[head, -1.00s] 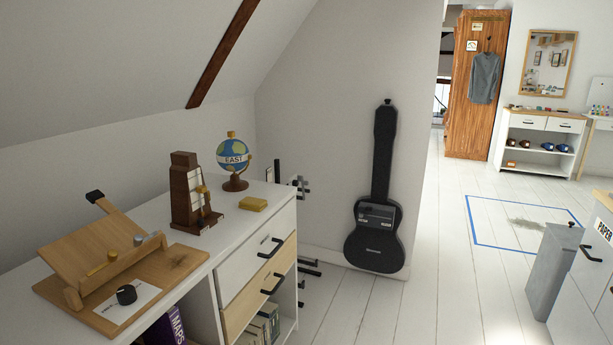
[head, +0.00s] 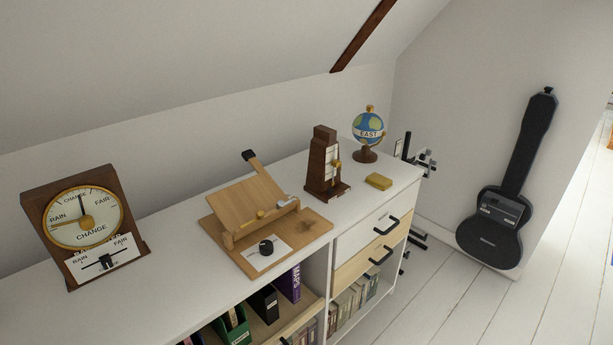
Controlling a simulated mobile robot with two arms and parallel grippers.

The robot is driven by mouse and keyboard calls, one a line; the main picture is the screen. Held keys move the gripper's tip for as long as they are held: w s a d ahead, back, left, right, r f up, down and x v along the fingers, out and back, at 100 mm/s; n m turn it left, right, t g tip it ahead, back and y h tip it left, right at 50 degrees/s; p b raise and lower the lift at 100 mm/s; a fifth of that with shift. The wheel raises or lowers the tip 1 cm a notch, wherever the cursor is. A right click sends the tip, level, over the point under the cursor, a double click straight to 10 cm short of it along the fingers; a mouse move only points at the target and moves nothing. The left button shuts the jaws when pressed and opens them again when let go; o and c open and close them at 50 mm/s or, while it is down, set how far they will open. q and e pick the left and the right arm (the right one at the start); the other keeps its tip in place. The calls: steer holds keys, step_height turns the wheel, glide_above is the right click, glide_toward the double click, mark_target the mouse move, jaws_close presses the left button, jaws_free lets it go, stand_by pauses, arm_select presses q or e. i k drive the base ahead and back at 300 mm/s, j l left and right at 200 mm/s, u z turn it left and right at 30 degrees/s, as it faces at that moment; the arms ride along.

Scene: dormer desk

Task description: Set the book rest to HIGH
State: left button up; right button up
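The wooden book rest (head: 245,203) stands on a wooden base board (head: 317,224) on top of the white cabinet. Its panel is tilted, with a black-tipped lever (head: 249,156) sticking up behind its top edge. Brass and grey pieces (head: 284,203) sit along its lower edge. The card's markings are too small to read. Neither of my grippers shows in the head view.
A barometer (head: 85,220) with a slider stands left on the cabinet top (head: 170,280). A metronome (head: 322,165), a yellow block (head: 378,181) and a globe (head: 368,130) stand to the right. Drawers with black handles are below. A guitar case (head: 505,190) leans at the wall; floor beside it is clear.

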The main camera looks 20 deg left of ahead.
mark_target(235, 205)
steer(key=u, duration=0.45)
steer(key=i+l+u, duration=0.1)
steer(key=u, duration=0.35)
steer(key=i+l+u, duration=0.15)
steer(key=u, duration=0.3)
steer(key=l+u, duration=0.15)
steer(key=u, duration=0.35)
steer(key=i+l+u, duration=0.1)
steer(key=u, duration=0.35)
steer(key=l, duration=0.1)
